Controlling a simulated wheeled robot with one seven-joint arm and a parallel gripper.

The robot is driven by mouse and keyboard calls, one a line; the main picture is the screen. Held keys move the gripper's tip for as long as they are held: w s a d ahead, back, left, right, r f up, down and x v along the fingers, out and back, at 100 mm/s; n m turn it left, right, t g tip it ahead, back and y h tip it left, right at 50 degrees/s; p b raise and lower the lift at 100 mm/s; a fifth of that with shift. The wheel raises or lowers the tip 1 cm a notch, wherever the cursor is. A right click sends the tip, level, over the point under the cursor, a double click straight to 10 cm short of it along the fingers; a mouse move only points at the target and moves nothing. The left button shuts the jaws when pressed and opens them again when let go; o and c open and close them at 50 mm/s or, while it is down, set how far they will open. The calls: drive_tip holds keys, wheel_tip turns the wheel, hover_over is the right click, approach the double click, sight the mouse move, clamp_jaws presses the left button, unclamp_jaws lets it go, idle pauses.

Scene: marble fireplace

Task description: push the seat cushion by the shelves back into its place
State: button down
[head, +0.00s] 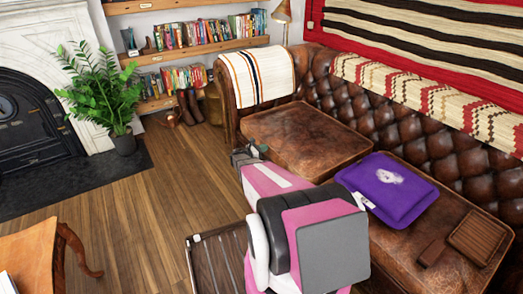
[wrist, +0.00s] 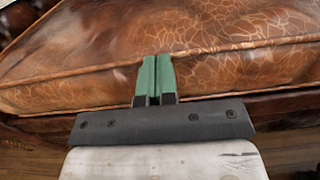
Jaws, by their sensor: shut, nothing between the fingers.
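The brown leather seat cushion (head: 305,138) by the shelves lies on the sofa, at its far left end under the armrest. Its front edge fills the upper part of the wrist view (wrist: 235,75). My gripper (head: 258,148) is at the cushion's front edge in the head view. In the wrist view its green fingers (wrist: 156,75) are shut together with nothing between them. The fingertips overlap the cushion's front face, by the piped seam; whether they touch or press it I cannot tell. The gap behind the cushion is not clear to see.
A purple pillow (head: 387,190), a slatted brown tray (head: 481,236) and a small brown object (head: 432,252) lie on the sofa to the right. Bookshelves (head: 195,50) and a potted plant (head: 105,90) stand behind. Wooden floor (head: 150,215) is open to the left; a wooden table (head: 30,255) stands lower left.

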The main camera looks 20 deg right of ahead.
drive_tip(key=s+a, duration=0.3)
drive_tip(key=a, duration=1.1)
drive_tip(key=s+a+r+m+g+y, duration=0.1)
drive_tip(key=s+r+m+g+y, duration=0.15)
drive_tip(key=s+m+y, duration=0.35)
drive_tip(key=s+a+r+m+g+y, duration=0.25)
drive_tip(key=s+r+m, duration=0.2)
drive_tip(key=s, duration=0.45)
drive_tip(key=s+a+r+m+t+y, duration=0.1)
drive_tip(key=s+a+r+m+y, duration=0.6)
drive_tip(key=s+a+m+y, duration=0.2)
drive_tip(key=shift+s+a+t, duration=0.25)
drive_tip(key=shift+a+t, duration=0.15)
drive_tip(key=shift+a, duration=0.05)
drive_tip(key=shift+s+m, duration=0.1)
drive_tip(key=shift+m, duration=0.15)
